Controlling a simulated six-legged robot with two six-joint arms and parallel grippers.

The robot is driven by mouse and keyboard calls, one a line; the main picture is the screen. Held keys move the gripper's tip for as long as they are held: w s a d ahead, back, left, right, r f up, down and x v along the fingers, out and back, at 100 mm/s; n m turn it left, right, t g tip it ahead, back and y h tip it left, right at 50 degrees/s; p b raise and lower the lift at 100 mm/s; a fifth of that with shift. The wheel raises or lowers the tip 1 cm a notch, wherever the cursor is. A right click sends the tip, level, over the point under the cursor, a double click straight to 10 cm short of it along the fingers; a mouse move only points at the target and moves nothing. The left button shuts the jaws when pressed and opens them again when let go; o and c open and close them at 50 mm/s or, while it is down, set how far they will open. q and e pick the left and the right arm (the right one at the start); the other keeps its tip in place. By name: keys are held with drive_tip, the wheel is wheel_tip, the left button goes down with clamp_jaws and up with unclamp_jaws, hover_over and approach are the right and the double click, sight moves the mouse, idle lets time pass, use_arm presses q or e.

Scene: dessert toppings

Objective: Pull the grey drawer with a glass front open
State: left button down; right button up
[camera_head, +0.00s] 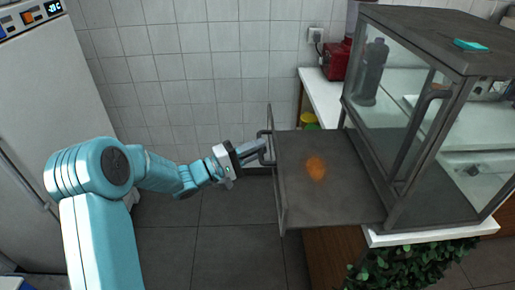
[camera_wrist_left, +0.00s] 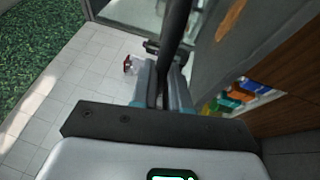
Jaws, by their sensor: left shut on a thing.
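The grey drawer (camera_head: 345,200) sticks out to the left from the grey glass-sided cabinet (camera_head: 415,50). Its flat tray shows, with its front panel (camera_head: 281,195) seen nearly edge-on at the left end. A dark bar handle (camera_head: 265,134) stands out from that front. My left gripper (camera_head: 258,149) reaches in from the left and is shut on the handle. In the left wrist view the dark handle bar (camera_wrist_left: 176,35) runs between the fingers of my left gripper (camera_wrist_left: 160,88). My right gripper is not in view.
An orange patch (camera_head: 316,167) lies on the drawer's tray. A dark bottle shape (camera_head: 373,70) shows through the cabinet glass. A white counter (camera_head: 322,98) carries a red appliance (camera_head: 336,61). A green plant (camera_head: 415,265) is below. Tiled floor (camera_head: 235,245) lies open left of the drawer.

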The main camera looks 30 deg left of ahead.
use_arm(q)
drive_tip(key=c, duration=1.1)
unclamp_jaws()
drive_tip(key=shift+c, duration=0.2)
drive_tip(key=v, duration=1.6)
drive_tip(key=shift+b, duration=0.45)
drive_tip(key=shift+s+a, duration=0.1)
drive_tip(key=shift+a, duration=0.1)
drive_tip(key=w+d+f+m+g+y+p, duration=0.1)
drive_tip(key=w+d+f+g+y, duration=0.2)
drive_tip(key=d+f, duration=0.5)
drive_tip(key=w+d+f+m+g+y+p, duration=0.15)
drive_tip(key=w+d+f+y, duration=0.3)
drive_tip(key=f, duration=0.45)
drive_tip(key=s+d+f+m+g, duration=0.2)
drive_tip(key=s+d+f+g, duration=0.2)
drive_tip(key=s, duration=0.3)
drive_tip(key=s+d+f+m+g+p, duration=0.1)
drive_tip(key=s+d+f+m+g, duration=0.2)
drive_tip(key=s+d, duration=0.3)
drive_tip(key=s+d+f+m+g+p, duration=0.1)
drive_tip(key=s+d+f+m+g, duration=0.1)
drive_tip(key=s+d+f+g, duration=0.3)
drive_tip(key=s, duration=0.3)
drive_tip(key=shift+s+d+m+h, duration=0.25)
drive_tip(key=shift+s+m+h, duration=0.1)
